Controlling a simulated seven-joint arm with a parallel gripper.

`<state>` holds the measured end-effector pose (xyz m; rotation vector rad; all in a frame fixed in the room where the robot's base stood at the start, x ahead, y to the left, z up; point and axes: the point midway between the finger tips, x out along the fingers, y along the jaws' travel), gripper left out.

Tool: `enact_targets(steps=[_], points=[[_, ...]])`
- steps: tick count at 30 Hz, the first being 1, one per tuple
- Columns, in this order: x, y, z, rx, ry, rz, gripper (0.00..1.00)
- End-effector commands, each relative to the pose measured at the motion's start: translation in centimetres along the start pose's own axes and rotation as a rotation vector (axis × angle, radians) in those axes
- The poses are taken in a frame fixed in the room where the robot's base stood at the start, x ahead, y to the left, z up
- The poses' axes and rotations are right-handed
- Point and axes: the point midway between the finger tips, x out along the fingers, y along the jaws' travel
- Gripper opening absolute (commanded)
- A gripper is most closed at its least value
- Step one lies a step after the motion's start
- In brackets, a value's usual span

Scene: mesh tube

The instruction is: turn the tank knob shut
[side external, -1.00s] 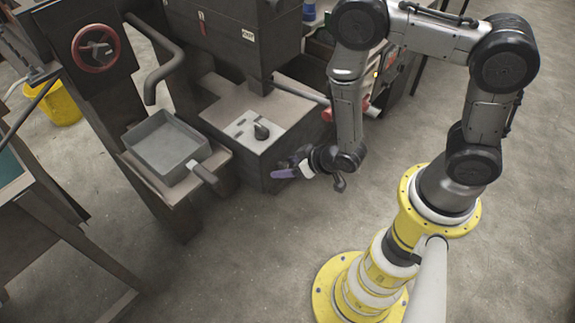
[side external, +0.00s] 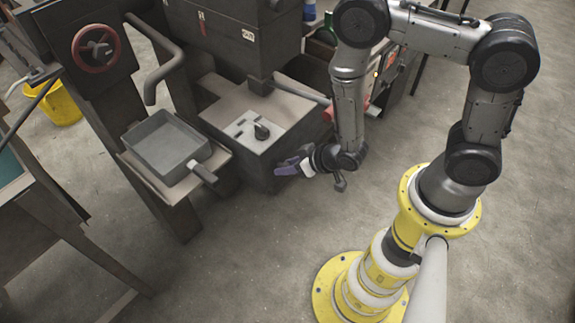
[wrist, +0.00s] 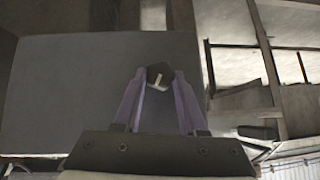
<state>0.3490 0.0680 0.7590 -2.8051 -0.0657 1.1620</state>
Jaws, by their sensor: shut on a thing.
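The tank knob (wrist: 157,74) is small and dark with a pale mark line, and it sits on the flat dark face of the tank (wrist: 80,95). In the wrist view, the two purple fingers of my gripper (wrist: 158,84) are shut on the knob, one on each side. The pale line on the knob is slightly tilted from upright. In the side external view, my gripper (side external: 281,169) reaches the front right side of the tank (side external: 252,170) from the right. The knob is hidden behind the fingers there.
A grey square pan (side external: 168,147) and a red handwheel (side external: 96,48) are to the left. A red part (side external: 328,113) lies close behind my arm. The floor in front is clear.

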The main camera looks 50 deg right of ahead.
Motion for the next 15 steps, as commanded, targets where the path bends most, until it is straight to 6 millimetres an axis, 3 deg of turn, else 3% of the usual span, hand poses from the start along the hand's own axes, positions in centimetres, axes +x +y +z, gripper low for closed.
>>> enact_targets(steps=[15], points=[[0.06,0.87,0.14,0.280,0.001,-0.267,0.00]])
